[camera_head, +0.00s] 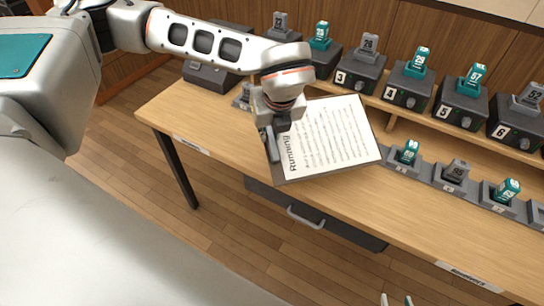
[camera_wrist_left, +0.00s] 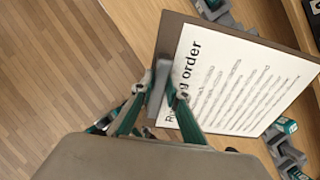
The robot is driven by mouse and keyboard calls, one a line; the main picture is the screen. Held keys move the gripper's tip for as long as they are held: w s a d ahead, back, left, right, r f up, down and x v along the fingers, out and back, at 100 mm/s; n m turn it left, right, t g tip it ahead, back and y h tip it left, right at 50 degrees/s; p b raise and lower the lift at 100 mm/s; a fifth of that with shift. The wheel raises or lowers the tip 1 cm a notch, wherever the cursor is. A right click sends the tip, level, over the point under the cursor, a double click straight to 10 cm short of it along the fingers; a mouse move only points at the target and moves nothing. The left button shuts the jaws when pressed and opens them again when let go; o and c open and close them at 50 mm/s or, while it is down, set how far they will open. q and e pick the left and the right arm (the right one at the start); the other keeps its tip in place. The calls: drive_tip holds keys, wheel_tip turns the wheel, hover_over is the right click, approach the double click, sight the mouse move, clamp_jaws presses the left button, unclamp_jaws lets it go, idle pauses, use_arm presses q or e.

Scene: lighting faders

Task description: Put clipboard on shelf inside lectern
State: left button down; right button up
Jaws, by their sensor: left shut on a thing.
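The clipboard (camera_head: 375,158) is a dark board with a white printed sheet headed "Running order". It is over the wooden desk, near its front edge, and fills much of the left wrist view (camera_wrist_left: 172,32). My left gripper (camera_head: 272,140) is shut on the clipboard's left edge, by the heading; its fingers show on both sides of that edge in the left wrist view (camera_wrist_left: 163,90). I cannot tell whether the board touches the desk. Two fingertips of my right gripper (camera_head: 396,300) show apart at the bottom edge, with nothing visible between them. I cannot make out a lectern or its shelf.
The wooden desk (camera_head: 190,122) has a dark drawer (camera_head: 345,228) with a handle below its front edge. Numbered black boxes (camera_head: 408,88) with grey and teal blocks line the raised back. More blocks sit in a grey rack (camera_head: 425,172) right of the clipboard. Open floor (camera_head: 130,160) lies left.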

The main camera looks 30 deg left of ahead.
use_arm(q)
wheel_tip(320, 180, down, 10)
drive_tip(key=shift+r, duration=0.15)
idle(0.3)
drive_tip(key=c, duration=2.3)
unclamp_jaws()
drive_tip(key=o, duration=0.3)
drive_tip(key=shift+o, duration=0.2)
